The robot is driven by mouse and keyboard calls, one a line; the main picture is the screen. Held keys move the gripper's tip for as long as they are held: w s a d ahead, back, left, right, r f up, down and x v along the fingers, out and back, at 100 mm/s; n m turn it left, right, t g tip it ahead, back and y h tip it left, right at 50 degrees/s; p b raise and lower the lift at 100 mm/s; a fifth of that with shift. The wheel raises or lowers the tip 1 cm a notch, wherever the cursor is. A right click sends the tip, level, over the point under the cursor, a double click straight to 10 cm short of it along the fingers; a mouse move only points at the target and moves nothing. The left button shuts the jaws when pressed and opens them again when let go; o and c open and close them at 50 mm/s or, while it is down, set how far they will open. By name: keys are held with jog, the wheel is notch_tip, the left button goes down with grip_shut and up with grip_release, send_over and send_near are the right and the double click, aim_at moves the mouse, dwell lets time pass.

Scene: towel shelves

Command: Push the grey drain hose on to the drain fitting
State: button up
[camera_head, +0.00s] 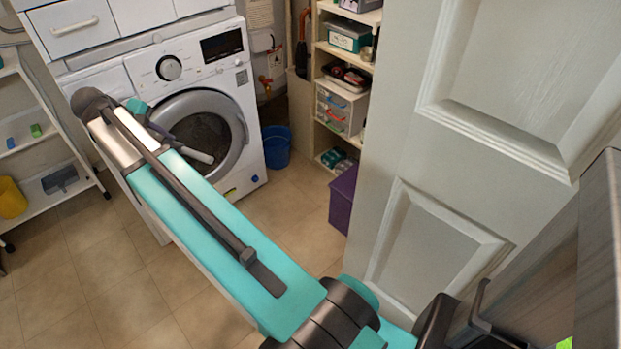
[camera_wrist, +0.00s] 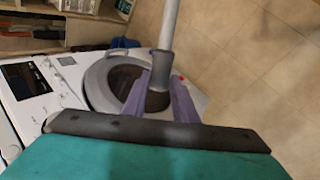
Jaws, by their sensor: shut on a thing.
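My gripper (camera_wrist: 160,88) has two purple fingers, shut on the grey drain hose (camera_wrist: 169,25) at its wider, darker end. In the wrist view the hose runs from between the fingers up to the top edge. In the head view a pale grey length of the hose (camera_head: 196,154) sticks out past my arm, in front of the washing machine's round door. My arm hides most of the gripper there. I cannot make out the drain fitting in either view.
The white washing machine (camera_head: 222,82) stands ahead, with a blue bucket (camera_head: 277,149) beside it. Shelves (camera_head: 318,62) and a purple bin (camera_head: 343,198) stand to its right. A white panelled door (camera_head: 437,235) is close on the right. A white cart (camera_head: 38,152) stands left. Tiled floor is open between.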

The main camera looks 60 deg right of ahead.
jog(key=s+d+f+m+b, duration=0.15)
jog(key=s+d+f, duration=0.25)
jog(key=d+f, duration=0.4)
jog(key=s+d+f+g+b, duration=0.1)
jog(key=s+d+f+b, duration=0.2)
jog(key=s+d+f, duration=0.5)
jog(key=s+d+f+m+b, duration=0.1)
jog(key=d+f+b, duration=0.1)
jog(key=d+f, duration=0.65)
jog(key=s+d+f+m+b, duration=0.1)
jog(key=s+d+f+b, duration=0.1)
jog(key=s+d+f, duration=0.6)
jog(key=s+d+f+m+g+b, duration=0.1)
jog(key=s+d+f+b, duration=0.2)
jog(key=s+d+f, duration=0.6)
jog(key=s+d, duration=0.1)
jog(key=s, duration=0.5)
jog(key=shift+m+g, duration=0.3)
jog(key=shift+m, duration=0.05)
jog(key=shift+d, duration=0.25)
jog(key=shift+w+d+f+b, duration=0.15)
jog(key=shift+d+f+b, duration=0.15)
jog(key=shift+d, duration=1.85)
jog(key=shift+w+d+f+b, duration=0.15)
jog(key=shift+w+d+b, duration=0.1)
jog(key=shift+d, duration=1.95)
jog(key=shift+w+d+f+b, duration=0.1)
jog(key=shift+d+f+b, duration=0.2)
jog(key=shift+d, duration=1.85)
